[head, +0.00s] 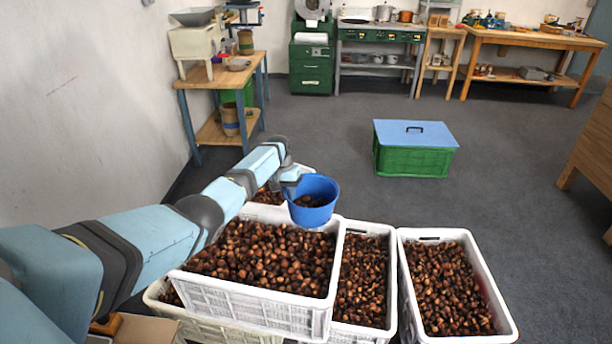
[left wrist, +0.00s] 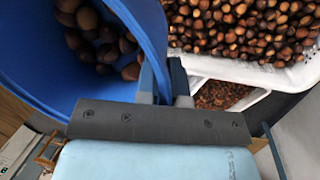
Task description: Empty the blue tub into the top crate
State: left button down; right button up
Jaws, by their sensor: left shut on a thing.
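The blue tub (head: 318,186) is held at the far right corner of the top crate in the head view. It looks roughly upright, and chestnuts (head: 311,201) lie inside it. My left gripper (head: 290,184) is shut on the tub's wall at its left side. In the left wrist view the tub (left wrist: 105,82) fills the left side, with chestnuts in it, and the gripper (left wrist: 168,82) grips its rim. The white top crate (head: 255,306) sits stacked on other crates and is full of chestnuts. My right gripper is not in view.
A white crate of chestnuts (head: 462,339) stands at the right, and another lies partly under the top crate. A green crate with a blue lid (head: 415,134) stands on the floor beyond. A wooden table (head: 230,72) stands by the left wall. The floor between is clear.

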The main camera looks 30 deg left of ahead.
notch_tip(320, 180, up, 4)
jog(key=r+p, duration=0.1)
jog(key=p, duration=0.5)
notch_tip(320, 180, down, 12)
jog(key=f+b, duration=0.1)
jog(key=b, duration=1.8)
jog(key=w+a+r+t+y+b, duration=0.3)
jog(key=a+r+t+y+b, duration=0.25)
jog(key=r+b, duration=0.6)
pick_arm(q)
jog(key=s+f+m+t+y+b, duration=0.1)
jog(key=s+t, duration=0.4)
jog(key=t, duration=0.5)
jog(key=s+f+m+t+y+b, duration=0.1)
jog(key=s+f+t+b, duration=0.3)
jog(key=t, duration=0.7)
jog(key=shift+s+d+f+m+y+b, duration=0.15)
jog(key=shift+s+f+m+y+b, duration=0.2)
jog(key=shift+f+m+b, duration=0.75)
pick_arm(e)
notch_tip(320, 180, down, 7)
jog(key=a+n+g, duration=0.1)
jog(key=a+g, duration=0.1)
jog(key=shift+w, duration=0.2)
